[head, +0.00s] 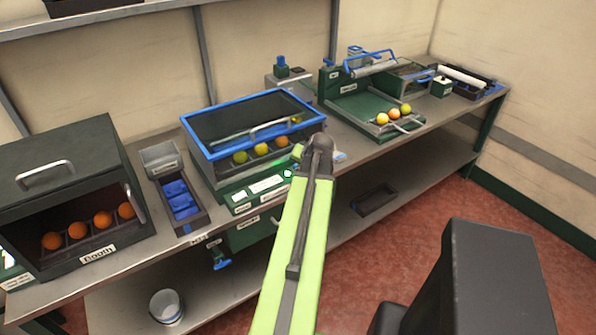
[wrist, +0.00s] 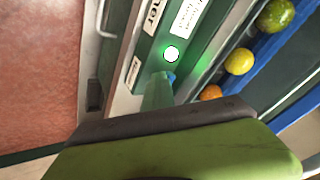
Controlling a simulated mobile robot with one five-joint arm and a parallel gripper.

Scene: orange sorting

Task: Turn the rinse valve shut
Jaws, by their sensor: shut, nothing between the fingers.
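I cannot tell for certain which part is the rinse valve. A blue tap-like handle (head: 220,263) hangs below the bench edge, under the blue-framed washing box (head: 222,155), in the head view. Other blue knobs stand further back, one on a grey box (head: 281,62). My gripper (wrist: 163,83) is shut and empty in the wrist view, its tip close to a green panel (wrist: 148,52) with a lit green button (wrist: 171,54). A small blue patch shows at the tip; I cannot tell what it is or whether they touch. In the head view my arm hides the gripper.
A dark booth (head: 70,180) with several oranges stands at the left. A blue-lined tray (head: 182,208) lies beside it. A green sorting tray (head: 357,108) with three fruits is further right. A bucket (head: 166,307) stands on the lower shelf. The red floor (head: 440,205) is open at right.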

